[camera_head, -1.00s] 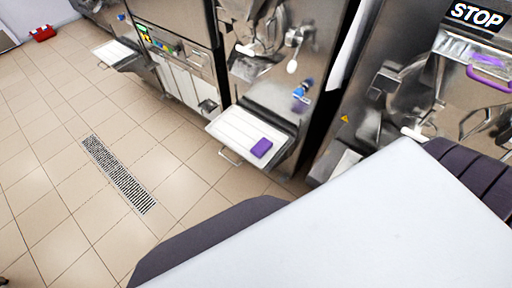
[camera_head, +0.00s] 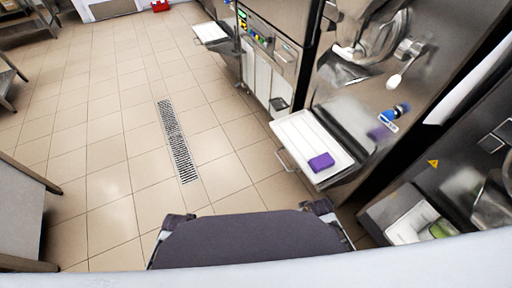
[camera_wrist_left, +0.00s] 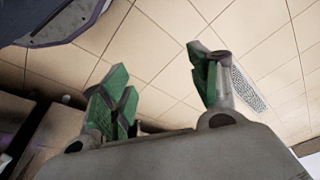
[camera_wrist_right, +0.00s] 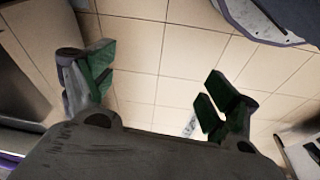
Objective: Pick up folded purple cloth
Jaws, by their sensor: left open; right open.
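The folded purple cloth (camera_head: 321,162) lies on the right front part of a white drip tray (camera_head: 296,133) on a steel freezer, right of centre in the head view. My left gripper (camera_wrist_left: 163,95) is open and empty, with green pads and bare floor behind it in the left wrist view. My right gripper (camera_wrist_right: 157,90) is also open and empty over floor in the right wrist view. Neither gripper shows in the head view, and both are away from the cloth. The cloth shows in neither wrist view.
Steel freezers line the right side. A blue-handled part (camera_head: 393,114) sits above the tray's right side. A second machine's tray (camera_head: 212,32) juts out farther back. A steel table (camera_head: 20,215) stands at the left. Tiled floor with a drain grate (camera_head: 176,140) is clear between.

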